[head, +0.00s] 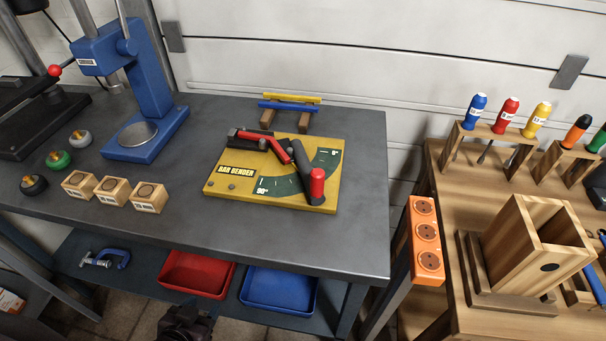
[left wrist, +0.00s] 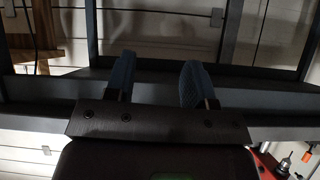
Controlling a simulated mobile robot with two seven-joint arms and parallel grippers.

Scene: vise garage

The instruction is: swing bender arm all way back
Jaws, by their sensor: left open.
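The bar bender (head: 260,192) is a yellow plate with a green angle scale on the grey bench, in the middle of the head view. Its dark bender arm (head: 304,163) runs toward the front right and ends in an upright red grip (head: 317,183) near the plate's front right edge. A red piece (head: 277,146) lies at the back of the plate, near the arm's inner end. My left gripper (head: 185,324) shows dark at the bottom edge of the head view, well below and in front of the bender. In the left wrist view its two blue fingers (left wrist: 157,84) stand apart with nothing between them.
A blue press (head: 130,90) and several wooden blocks (head: 112,190) stand left of the bender. Colored bars on a rack (head: 290,103) stand behind it. Red (head: 197,273) and blue (head: 278,291) trays sit on the lower shelf. Bench space before the bender is clear.

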